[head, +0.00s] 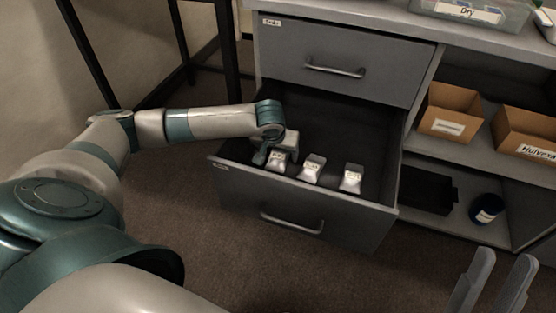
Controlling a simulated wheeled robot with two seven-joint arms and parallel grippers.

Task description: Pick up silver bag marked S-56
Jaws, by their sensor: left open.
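Several small silver bags stand in a row in the open lower drawer (380,204): a left bag (277,162), a middle bag (311,169) and a right bag (351,179). Their labels are too small to read, so I cannot tell which is S-56. My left gripper (275,152) reaches into the drawer, open, at the left bag. It partly hides that bag, and I cannot tell whether it touches it. My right gripper (492,285) is at the lower right edge, its two fingers apart and empty, away from the drawer.
The shut upper drawer (335,56) and the cabinet top (375,18) lie above the open drawer. Cardboard bins (449,110) stand on the shelf to the right, with a dark blue container (486,209) below. The floor in front of the drawer is clear.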

